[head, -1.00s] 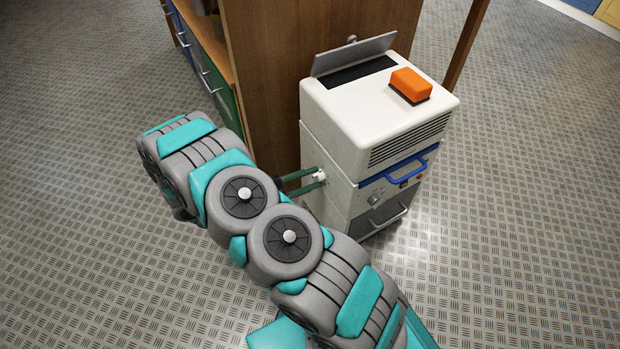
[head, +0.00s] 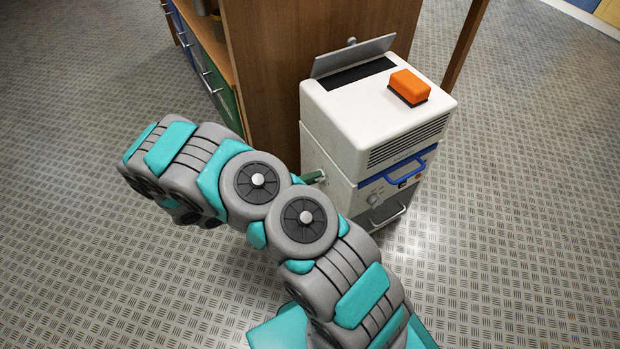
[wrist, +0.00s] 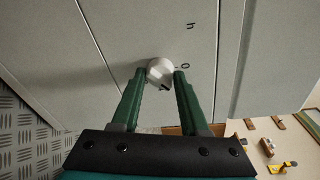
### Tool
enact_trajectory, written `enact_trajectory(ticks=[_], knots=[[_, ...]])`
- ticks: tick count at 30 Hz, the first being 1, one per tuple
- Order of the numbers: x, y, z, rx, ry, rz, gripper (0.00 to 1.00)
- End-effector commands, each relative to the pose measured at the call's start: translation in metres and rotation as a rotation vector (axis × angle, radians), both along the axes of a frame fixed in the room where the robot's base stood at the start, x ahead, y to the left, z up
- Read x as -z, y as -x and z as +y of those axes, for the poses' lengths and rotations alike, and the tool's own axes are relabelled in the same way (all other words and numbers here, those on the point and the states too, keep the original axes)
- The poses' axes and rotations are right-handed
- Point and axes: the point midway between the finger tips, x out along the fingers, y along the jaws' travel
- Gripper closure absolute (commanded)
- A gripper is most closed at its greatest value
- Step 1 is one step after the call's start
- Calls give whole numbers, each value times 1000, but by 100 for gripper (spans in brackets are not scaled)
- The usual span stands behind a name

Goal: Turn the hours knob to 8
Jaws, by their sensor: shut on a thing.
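The white hours knob (wrist: 161,70) sits on the pale side panel of the white machine (head: 330,160). In the wrist view my gripper (wrist: 160,75) is shut on it, with one green finger on each side. An "h" and a "0" mark show on the panel beside the knob. A dark mark shows on the knob's lower edge, but which number it points to cannot be read. In the head view my gripper (head: 315,178) reaches the machine's left side; one green finger shows and the knob is mostly hidden.
An orange block (head: 409,86) lies on the machine's top, by a raised grey flap (head: 352,56). The front has a blue handle (head: 411,167) and a small knob (head: 375,199). A wooden panel (head: 270,80) stands close behind. The patterned floor is clear.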

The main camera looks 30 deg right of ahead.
Motion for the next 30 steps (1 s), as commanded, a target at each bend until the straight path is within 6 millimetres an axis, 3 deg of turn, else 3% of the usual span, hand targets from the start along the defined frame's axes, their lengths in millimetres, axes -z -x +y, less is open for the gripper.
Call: enact_trajectory(ticks=[30], knots=[[2,3,-1,-2,-30,-962,100]])
